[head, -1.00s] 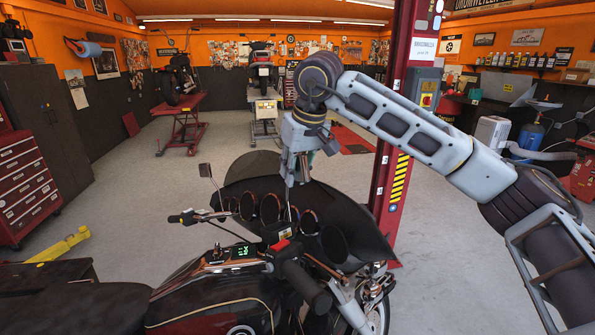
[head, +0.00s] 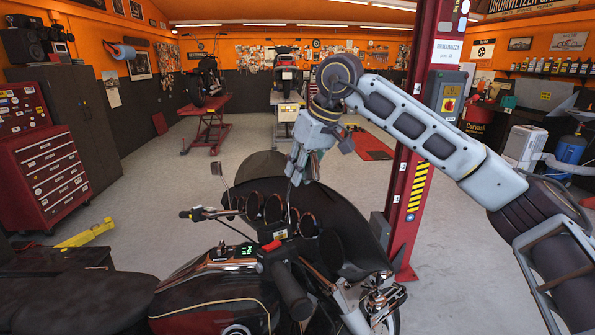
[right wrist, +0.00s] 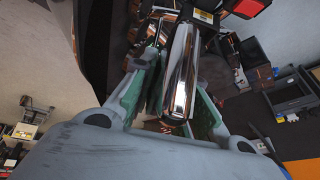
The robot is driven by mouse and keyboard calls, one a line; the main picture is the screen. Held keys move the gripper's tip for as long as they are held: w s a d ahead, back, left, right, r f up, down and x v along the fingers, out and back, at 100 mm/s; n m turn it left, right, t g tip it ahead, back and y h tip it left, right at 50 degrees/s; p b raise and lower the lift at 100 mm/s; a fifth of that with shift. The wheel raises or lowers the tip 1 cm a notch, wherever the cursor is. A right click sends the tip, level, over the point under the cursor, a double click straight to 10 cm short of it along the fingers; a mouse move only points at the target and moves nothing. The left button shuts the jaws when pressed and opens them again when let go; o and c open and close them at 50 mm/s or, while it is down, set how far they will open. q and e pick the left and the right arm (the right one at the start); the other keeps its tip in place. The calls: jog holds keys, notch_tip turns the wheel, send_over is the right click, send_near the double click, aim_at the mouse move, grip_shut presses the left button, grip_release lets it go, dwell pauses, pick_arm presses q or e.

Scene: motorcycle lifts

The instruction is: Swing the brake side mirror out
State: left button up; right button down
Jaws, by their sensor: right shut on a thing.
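The motorcycle's handlebar area fills the lower middle of the head view, with the dark right handgrip (head: 290,288) nearest me. My right gripper (head: 299,178) is above the gauges, fingers pointing down and slightly left. In the right wrist view, my green-padded fingers (right wrist: 172,105) are closed around a shiny chrome part, which I take to be the brake side mirror (right wrist: 181,82). In the head view the gripper mostly hides that mirror, so its angle cannot be told. The other side mirror (head: 216,169) stands on its stem at the left handlebar. My left gripper is not in view.
The dark fairing (head: 345,235) lies just beyond and below my right gripper. A red lift post (head: 408,215) stands right of the motorcycle, close under my right arm. A red tool chest (head: 55,175) stands at the left. Open floor lies behind the motorcycle.

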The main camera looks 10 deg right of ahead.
jog(key=shift+r, duration=0.1)
jog(key=c, duration=1.4)
grip_release()
jog(key=shift+d, duration=0.1)
jog(key=shift+v, duration=5.95)
